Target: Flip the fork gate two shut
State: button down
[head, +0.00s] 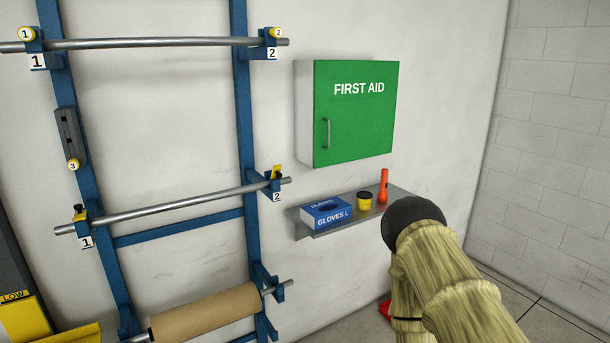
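A blue rack on the wall carries horizontal bars in forks. At the right end of the middle bar (165,208), the fork labelled 2 (277,196) has a small yellow-and-black gate piece (277,171) standing up above the bar. The fork labelled 1 (86,242) at that bar's left end has a similar yellow piece (80,215). On the upper bar (160,43), the right fork has a round yellow tag 2 (277,33) and a white label 2. Whether each gate is fully open or latched is too small to tell. My gripper is not visible.
My arm fills the lower right, in front of the shelf's right end. A green first aid cabinet (355,120) hangs above the shelf (310,235), which holds a blue glove box (325,212), a yellow tub (364,202) and an orange torch (384,187). A brown roll (205,314) hangs below.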

aim_at(276, 173)
jog(key=z, duration=1.1)
jog(key=i, duration=0.8)
jog(key=u, duration=1.9)
